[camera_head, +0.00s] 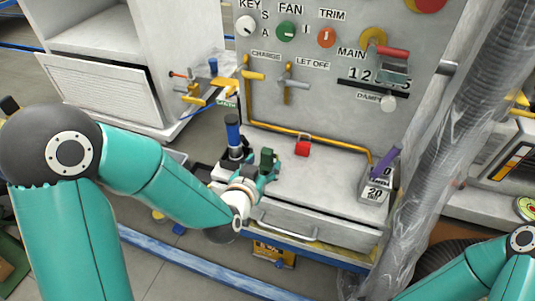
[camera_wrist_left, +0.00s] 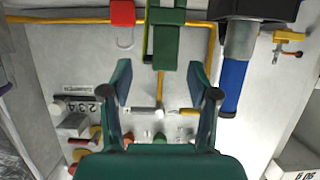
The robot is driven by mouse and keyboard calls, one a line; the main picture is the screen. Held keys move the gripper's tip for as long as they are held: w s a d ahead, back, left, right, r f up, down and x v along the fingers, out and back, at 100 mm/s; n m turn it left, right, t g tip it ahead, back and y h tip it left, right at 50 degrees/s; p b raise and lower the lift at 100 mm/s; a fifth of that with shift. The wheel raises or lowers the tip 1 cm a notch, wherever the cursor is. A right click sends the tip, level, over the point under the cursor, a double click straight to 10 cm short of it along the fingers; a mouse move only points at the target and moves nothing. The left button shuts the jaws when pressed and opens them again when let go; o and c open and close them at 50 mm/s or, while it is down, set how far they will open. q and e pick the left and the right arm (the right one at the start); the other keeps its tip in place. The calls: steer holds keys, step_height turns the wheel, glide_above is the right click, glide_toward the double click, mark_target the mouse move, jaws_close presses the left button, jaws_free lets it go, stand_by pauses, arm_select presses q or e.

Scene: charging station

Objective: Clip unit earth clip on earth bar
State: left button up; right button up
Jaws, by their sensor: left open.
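A dark green block, which looks like the earth clip (camera_head: 267,157), stands near the front left of the grey panel's ledge. In the left wrist view the green clip (camera_wrist_left: 167,45) is ahead of and between my fingers, with clear gaps at both sides. My left gripper (camera_head: 262,172) is open around or just short of it; I cannot tell how deep. It also shows in the left wrist view (camera_wrist_left: 165,88). Brass fittings by an EARTH label, likely the earth bar (camera_head: 193,98), are at the panel's left side. My right gripper is out of the head view.
A blue-handled black device (camera_head: 233,135) stands close left of the green clip. A red block (camera_head: 302,147) sits right of it by a yellow pipe (camera_head: 315,138). A weight-like block with a purple handle (camera_head: 378,185) and a wrapped column (camera_head: 455,130) are further right.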

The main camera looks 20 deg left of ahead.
mark_target(265, 156)
arm_select(q)
steer(key=shift+a+r+p+x, duration=0.15)
steer(key=shift+p+x, duration=0.1)
steer(key=shift+x, duration=1.1)
steer(key=shift+a+r+p+x, duration=0.1)
steer(key=shift+a+p+x, duration=0.1)
steer(key=shift+x, duration=1.15)
jaws_close()
